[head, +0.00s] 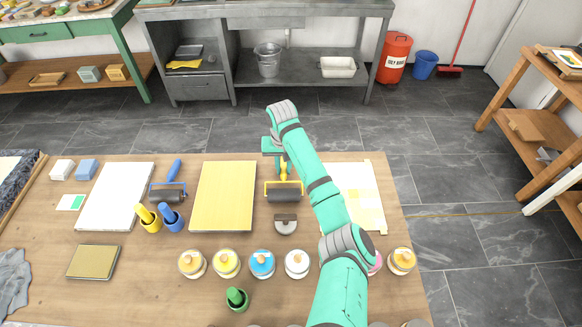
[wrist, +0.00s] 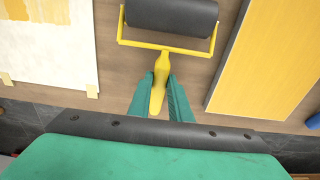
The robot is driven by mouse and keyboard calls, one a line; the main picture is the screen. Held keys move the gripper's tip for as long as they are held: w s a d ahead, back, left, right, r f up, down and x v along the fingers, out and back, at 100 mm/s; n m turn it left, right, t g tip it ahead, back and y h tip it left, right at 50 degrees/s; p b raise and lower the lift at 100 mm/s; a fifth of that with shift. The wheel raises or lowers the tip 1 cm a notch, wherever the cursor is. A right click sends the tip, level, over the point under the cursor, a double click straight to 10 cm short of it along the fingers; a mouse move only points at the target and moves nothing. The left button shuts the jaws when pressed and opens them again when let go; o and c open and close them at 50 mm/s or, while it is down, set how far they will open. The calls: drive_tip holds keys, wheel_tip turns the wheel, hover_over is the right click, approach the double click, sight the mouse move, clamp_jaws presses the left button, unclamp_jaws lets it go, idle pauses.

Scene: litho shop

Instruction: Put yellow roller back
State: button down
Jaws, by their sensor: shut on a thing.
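The yellow roller (head: 283,192) has a dark grey cylinder in a yellow frame with a yellow handle. It is at the table's far side, between the yellow slab (head: 225,195) and the sheet with yellow patches (head: 354,197). My gripper (head: 283,165) is shut on its handle from the far side. In the wrist view the green fingers (wrist: 161,82) flank the yellow handle, and the roller's dark cylinder (wrist: 172,15) lies ahead. I cannot tell whether the roller touches the table. My arm hides part of the sheet.
A blue roller (head: 168,191) lies left of the yellow slab, beside a white slab (head: 116,196). Several lidded jars (head: 262,264) line the front.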

drive_tip(key=shift+a, duration=0.1)
drive_tip(key=c, duration=1.5)
unclamp_jaws()
drive_tip(key=shift+d, duration=0.35)
drive_tip(key=shift+c, duration=0.2)
wheel_tip(320, 180, up, 11)
drive_tip(key=shift+s, duration=0.35)
